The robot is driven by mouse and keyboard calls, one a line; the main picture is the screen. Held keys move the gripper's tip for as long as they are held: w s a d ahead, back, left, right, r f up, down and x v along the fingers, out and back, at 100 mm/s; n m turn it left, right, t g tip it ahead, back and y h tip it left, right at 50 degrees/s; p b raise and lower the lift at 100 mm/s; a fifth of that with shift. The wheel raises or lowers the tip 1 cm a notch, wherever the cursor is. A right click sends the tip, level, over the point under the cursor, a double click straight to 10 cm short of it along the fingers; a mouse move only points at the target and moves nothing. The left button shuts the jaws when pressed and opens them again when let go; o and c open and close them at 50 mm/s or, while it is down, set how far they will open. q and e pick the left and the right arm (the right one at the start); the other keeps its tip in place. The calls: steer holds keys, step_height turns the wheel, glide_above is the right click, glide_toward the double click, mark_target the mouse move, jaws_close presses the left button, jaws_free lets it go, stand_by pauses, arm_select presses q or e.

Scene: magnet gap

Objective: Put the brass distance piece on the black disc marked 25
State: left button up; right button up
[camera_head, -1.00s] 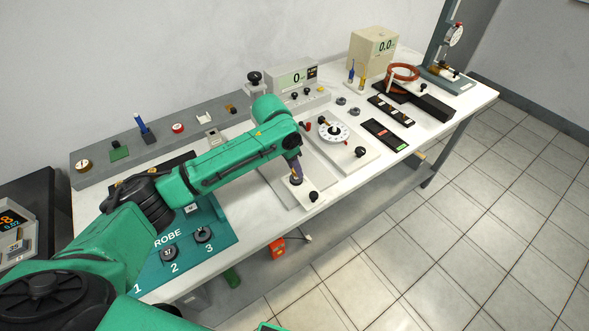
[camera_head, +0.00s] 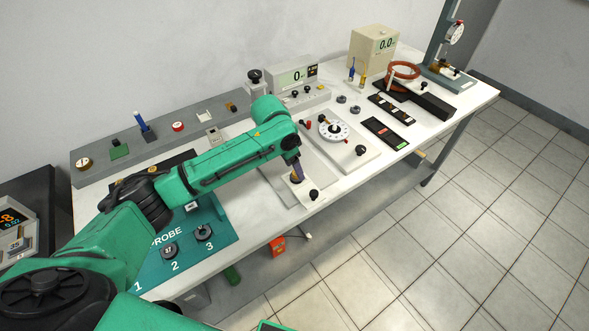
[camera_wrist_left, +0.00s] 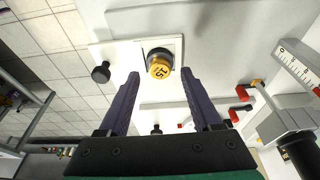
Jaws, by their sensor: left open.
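A brass-topped round piece (camera_wrist_left: 160,66) sits on a dark disc (camera_wrist_left: 149,54) on a white plate (camera_wrist_left: 110,52) in the left wrist view. Its top mark is upside down and looks like 15. My left gripper (camera_wrist_left: 160,76) is open, its two purple fingers spread to either side of the brass piece's near edge, with nothing gripped. In the head view the left gripper (camera_head: 297,174) is low over the plate (camera_head: 291,196), largely hiding the piece. Black discs (camera_head: 169,251) (camera_head: 203,232) lie on the green mat; one seems marked 37. I cannot read a 25.
A black knob (camera_head: 314,195) stands on the plate's front end. A dial board (camera_head: 350,155) is to its right, and a meter box (camera_head: 298,78) stands behind. The grey rear shelf (camera_head: 185,117) carries small items. Bare white table (camera_head: 255,215) lies between mat and plate.

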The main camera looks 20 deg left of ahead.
arm_select(q)
steer(key=v, duration=1)
steer(key=shift+r, duration=0.25)
steer(key=shift+s, duration=0.1)
